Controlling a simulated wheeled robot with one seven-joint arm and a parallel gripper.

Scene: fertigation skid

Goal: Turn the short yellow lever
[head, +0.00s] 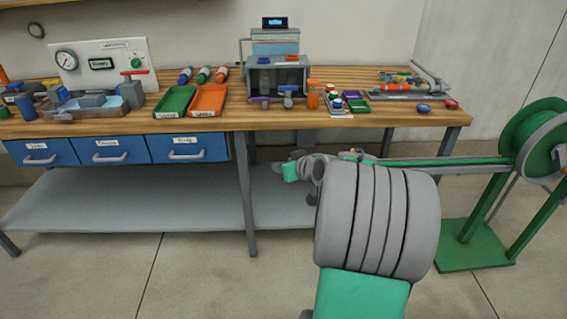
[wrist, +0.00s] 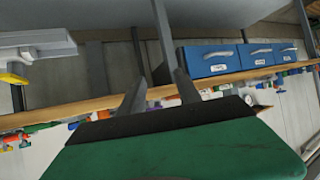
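A short yellow lever-like part (wrist: 14,79) shows at the left edge of the wrist view, on a pale grey body (wrist: 38,46); I cannot be sure it is the task's lever. In the head view only a tiny yellow spot (head: 355,151) shows just behind my arm, and I cannot tell what it is. My gripper (wrist: 158,85) has its two fingers apart with nothing between them. It is in front of the bench edge, apart from the yellow part. In the head view my forearm hides most of the gripper.
The wooden bench (head: 220,119) carries a gauge panel (head: 103,64), a green tray (head: 174,102), an orange tray (head: 208,100) and a grey cabinet (head: 278,77). Blue drawers (head: 110,150) hang below, above a grey shelf (head: 130,200). A green hose reel (head: 530,130) stands right. Floor at left front is clear.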

